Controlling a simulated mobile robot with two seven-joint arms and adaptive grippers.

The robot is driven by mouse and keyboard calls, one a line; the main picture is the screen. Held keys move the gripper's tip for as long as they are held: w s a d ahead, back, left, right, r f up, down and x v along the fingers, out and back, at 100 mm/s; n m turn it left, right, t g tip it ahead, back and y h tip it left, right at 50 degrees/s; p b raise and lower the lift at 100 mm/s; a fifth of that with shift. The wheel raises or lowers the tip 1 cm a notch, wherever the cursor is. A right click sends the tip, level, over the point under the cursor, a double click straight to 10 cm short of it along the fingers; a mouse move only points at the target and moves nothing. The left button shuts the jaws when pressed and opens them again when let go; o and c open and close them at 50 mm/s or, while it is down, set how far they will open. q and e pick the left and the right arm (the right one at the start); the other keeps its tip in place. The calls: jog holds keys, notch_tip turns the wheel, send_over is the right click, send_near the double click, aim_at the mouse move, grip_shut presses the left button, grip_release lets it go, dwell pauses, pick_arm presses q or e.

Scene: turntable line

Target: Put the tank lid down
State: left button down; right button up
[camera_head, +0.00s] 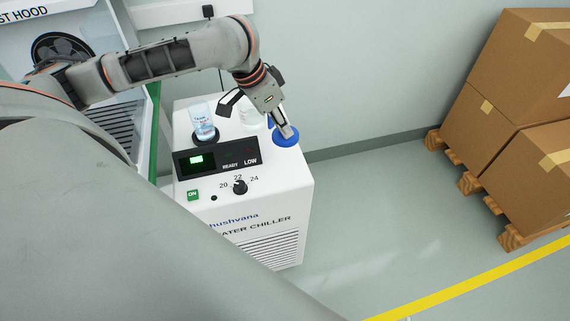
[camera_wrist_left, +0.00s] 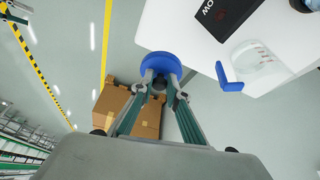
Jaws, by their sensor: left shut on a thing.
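The tank lid (camera_head: 285,139) is a round blue disc at the back right corner of the white water chiller's (camera_head: 280,195) top. My left gripper (camera_head: 287,131) reaches down from the left and is shut on the lid's middle. In the left wrist view the lid (camera_wrist_left: 155,64) sits at the fingertips (camera_wrist_left: 160,80), overlapping the chiller's edge. I cannot tell whether the lid touches the chiller top or is held just above it. My right gripper is not in view.
A clear jug with a blue handle (camera_wrist_left: 230,80) stands on the chiller near the lid. A glass beaker (camera_head: 202,111) stands further left, behind the dark display panel (camera_head: 217,158). Cardboard boxes (camera_head: 500,95) on pallets stand at the right. The floor between is clear.

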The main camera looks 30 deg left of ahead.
pick_arm(q)
jog(key=b, duration=0.3)
send_over(287, 168)
jog(key=s, duration=0.1)
jog(key=f, duration=0.9)
jog(key=shift+s+a+f, duration=0.15)
jog(key=shift+a, duration=0.15)
jog(key=shift+f, duration=0.35)
notch_tip(287, 168, down, 4)
jog(key=shift+r+b, duration=0.25)
jog(key=shift+b, duration=0.3)
jog(key=shift+f, duration=0.35)
jog(key=shift+r, duration=0.1)
jog(key=c, duration=2)
grip_release()
jog(key=shift+o, duration=0.2)
jog(key=p+v, duration=0.3)
jog(key=v, duration=0.9)
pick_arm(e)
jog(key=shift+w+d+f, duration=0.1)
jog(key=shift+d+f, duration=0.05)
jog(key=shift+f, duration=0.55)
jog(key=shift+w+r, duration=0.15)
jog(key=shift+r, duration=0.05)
